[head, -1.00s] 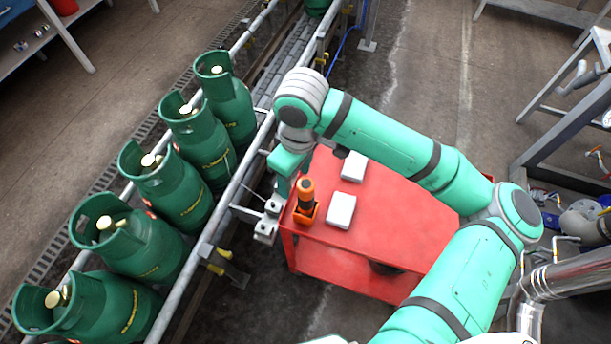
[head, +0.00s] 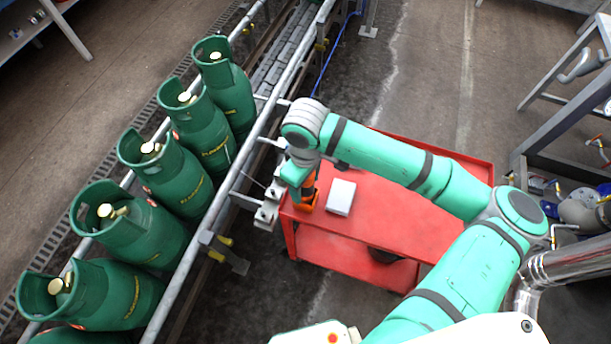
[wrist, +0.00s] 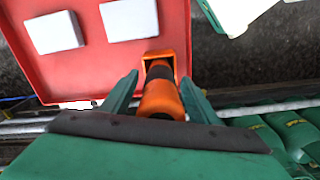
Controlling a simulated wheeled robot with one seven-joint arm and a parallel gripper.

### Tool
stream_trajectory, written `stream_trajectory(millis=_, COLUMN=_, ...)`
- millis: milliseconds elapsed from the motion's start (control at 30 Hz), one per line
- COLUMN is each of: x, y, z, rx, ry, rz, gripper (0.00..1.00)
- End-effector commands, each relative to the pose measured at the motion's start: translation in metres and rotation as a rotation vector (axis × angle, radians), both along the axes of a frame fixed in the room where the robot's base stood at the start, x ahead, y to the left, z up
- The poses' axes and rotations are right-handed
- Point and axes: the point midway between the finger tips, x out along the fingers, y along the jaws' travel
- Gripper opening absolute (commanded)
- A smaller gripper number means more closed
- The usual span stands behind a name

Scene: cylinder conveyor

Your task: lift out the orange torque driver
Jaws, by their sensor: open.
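The orange torque driver (wrist: 160,98), with a dark band, stands in an orange holder (wrist: 176,57) at the edge of a red cart (wrist: 95,70). In the wrist view my gripper (wrist: 160,92) is open, with one finger on each side of the driver. I cannot tell whether either finger touches it. In the head view my gripper (head: 297,176) is over the cart's left corner and hides most of the driver (head: 308,184). The holder (head: 306,203) shows below it.
A white box (head: 341,197) lies beside the holder; a second white box (wrist: 54,32) shows in the wrist view. Green gas cylinders (head: 167,165) line the conveyor rail (head: 225,187) to the left, close to my gripper. A metal bench (head: 570,110) stands at right.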

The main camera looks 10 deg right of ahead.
Motion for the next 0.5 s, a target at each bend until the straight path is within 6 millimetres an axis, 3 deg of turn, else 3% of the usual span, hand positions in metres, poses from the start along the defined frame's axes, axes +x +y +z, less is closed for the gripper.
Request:
stream_trajectory(millis=400, x=-0.0001, y=0.0001, z=-0.0066, rx=0.001, ry=-0.001, rz=0.001, gripper=0.54)
stream_trajectory(millis=500, x=0.0000, y=0.0000, z=-0.0065, rx=0.001, ry=-0.001, rz=0.001, gripper=0.30)
